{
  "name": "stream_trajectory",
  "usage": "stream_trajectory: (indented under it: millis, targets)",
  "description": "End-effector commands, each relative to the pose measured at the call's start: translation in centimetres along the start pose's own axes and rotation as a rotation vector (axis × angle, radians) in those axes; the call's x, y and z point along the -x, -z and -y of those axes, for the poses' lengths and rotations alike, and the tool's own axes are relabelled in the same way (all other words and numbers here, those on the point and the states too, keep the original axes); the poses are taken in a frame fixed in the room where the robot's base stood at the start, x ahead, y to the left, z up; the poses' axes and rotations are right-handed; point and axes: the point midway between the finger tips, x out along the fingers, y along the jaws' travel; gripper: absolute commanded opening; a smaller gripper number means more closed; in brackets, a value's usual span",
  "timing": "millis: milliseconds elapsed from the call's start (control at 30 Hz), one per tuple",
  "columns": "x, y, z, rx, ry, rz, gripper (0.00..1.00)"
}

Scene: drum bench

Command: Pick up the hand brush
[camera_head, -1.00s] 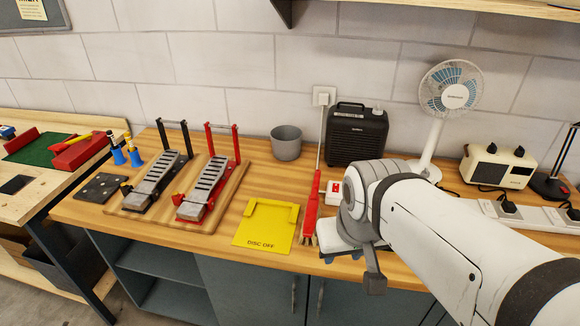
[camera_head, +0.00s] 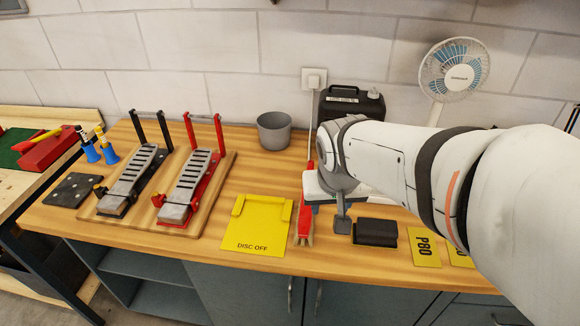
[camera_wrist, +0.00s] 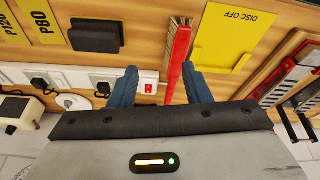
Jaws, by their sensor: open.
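The hand brush (camera_head: 304,226) is red with tan bristles and lies on the wooden bench just right of the yellow DISC OFF plate (camera_head: 256,226).
A dark block (camera_head: 375,232) and yellow P80 plate (camera_head: 424,249) lie right of the brush. A white switch box (camera_wrist: 148,84) is near my left finger in the wrist view. A grey cup (camera_head: 274,131), black canister (camera_head: 350,100) and fan (camera_head: 453,72) stand behind.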

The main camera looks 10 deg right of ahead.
Motion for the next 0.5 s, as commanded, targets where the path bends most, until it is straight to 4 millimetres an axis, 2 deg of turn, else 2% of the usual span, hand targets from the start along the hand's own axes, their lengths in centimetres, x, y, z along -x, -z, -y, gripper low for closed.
stream_trajectory:
  millis: [33,200,333,500]
  targets:
    - [-2.5,1.2,0.4,-0.021,-0.014,0.003,0.44]
    - [-8.4,5.4,1.8,-0.101,-0.038,-0.032,0.44]
    - [-11.9,7.4,2.9,-0.142,-0.038,-0.052,0.44]
    - [-14.4,8.6,3.7,-0.17,-0.033,-0.066,0.44]
